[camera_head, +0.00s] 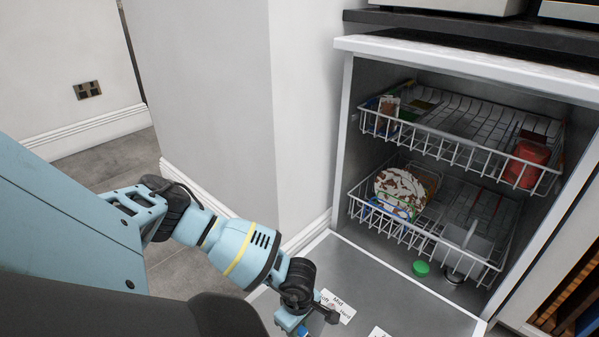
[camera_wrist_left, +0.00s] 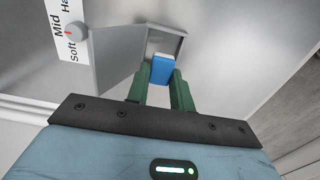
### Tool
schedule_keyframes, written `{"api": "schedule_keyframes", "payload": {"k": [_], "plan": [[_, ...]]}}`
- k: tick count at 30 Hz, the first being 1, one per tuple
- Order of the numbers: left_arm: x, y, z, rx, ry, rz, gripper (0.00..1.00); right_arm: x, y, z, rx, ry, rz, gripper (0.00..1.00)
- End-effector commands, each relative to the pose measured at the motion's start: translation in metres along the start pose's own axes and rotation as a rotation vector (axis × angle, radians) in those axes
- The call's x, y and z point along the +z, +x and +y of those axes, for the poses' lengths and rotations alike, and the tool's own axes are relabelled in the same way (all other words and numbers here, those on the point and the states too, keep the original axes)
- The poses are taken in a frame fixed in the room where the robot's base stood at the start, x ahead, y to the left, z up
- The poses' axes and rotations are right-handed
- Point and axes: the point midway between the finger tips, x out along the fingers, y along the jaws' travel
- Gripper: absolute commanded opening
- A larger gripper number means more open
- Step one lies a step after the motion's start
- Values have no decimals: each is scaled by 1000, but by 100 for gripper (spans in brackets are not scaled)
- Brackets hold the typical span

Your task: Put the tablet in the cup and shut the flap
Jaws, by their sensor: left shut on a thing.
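In the left wrist view my left gripper (camera_wrist_left: 160,78) is shut on the blue tablet (camera_wrist_left: 162,68), its green fingers on either side. The tablet is in front of the cup (camera_wrist_left: 172,40), a grey rectangular recess in the door's inner face. It overlaps part of the opening; I cannot tell whether it is inside or just above. The grey flap (camera_wrist_left: 116,52) stands open at the left of the cup. My right gripper is not in view.
The open dishwasher door (camera_head: 395,285) lies flat. A round knob (camera_wrist_left: 75,32) sits by a Soft–Mid–Hard label (camera_head: 338,307). The upper rack (camera_head: 455,150) and lower rack (camera_head: 420,235) hold dishes. A green round thing (camera_head: 420,268) is near the lower rack. A white wall (camera_head: 225,110) stands left.

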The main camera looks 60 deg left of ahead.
Motion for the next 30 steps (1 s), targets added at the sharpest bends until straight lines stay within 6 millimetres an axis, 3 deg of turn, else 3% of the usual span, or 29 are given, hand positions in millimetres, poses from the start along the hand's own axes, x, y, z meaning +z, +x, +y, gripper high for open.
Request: {"api": "schedule_keyframes", "payload": {"k": [1, 6, 30], "plan": [[2, 13, -1, -5, 3, -2, 2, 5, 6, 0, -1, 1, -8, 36], [2, 32, -1, -3, 3, -1, 2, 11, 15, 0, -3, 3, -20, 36], [3, 44, -1, -2, 1, -3, 2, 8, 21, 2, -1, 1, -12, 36]]}}
